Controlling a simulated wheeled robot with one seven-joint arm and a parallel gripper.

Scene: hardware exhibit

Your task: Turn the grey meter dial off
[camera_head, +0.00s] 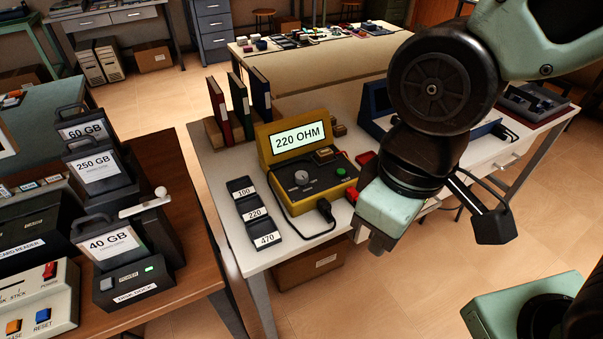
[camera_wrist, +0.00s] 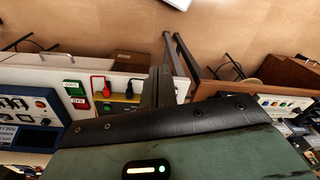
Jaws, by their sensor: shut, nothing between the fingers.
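The yellow meter (camera_head: 281,197) stands on the white table, its lit screen (camera_head: 297,142) reading 220 OHM. The grey dial (camera_head: 301,177) is a round knob on the dark front panel, with a pale mark near its upper edge; its setting is too small to read. My gripper (camera_head: 376,246) is shut and empty, pointing down to the right of the meter and apart from the dial. Its closed fingers (camera_wrist: 157,88) also show in the wrist view, near part of the yellow meter (camera_wrist: 120,108). The dial cannot be made out in that view.
A brown desk (camera_head: 185,220) with drives is at left.

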